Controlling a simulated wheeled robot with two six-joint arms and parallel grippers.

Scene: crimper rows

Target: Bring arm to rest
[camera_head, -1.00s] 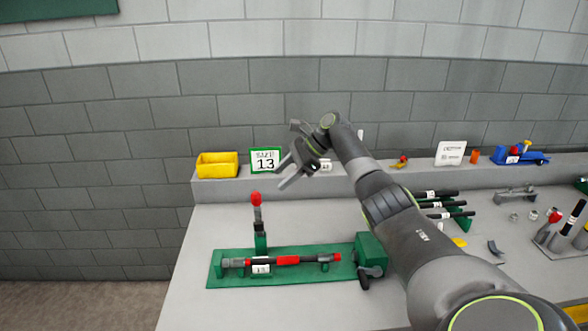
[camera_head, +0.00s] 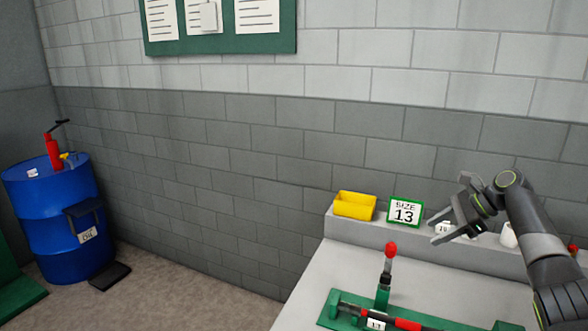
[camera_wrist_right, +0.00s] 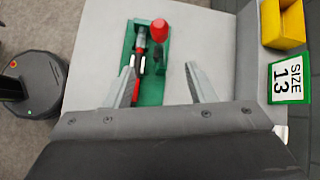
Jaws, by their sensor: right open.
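My right arm (camera_head: 530,225) comes in from the right in the head view. Its gripper (camera_head: 440,233) is open and empty, held up in front of the back ledge near the size 13 sign (camera_head: 405,212). In the right wrist view the two fingers (camera_wrist_right: 160,88) stand apart with nothing gripped. Beyond them is the green fixture (camera_wrist_right: 152,95) with a red-knobbed lever (camera_wrist_right: 160,30) and a black and red tool (camera_head: 385,319) lying in it. My left gripper is not in view.
A yellow bin (camera_head: 355,205) stands on the ledge (camera_head: 370,233) beside the sign. The bench top (camera_head: 315,285) left of the fixture is clear.

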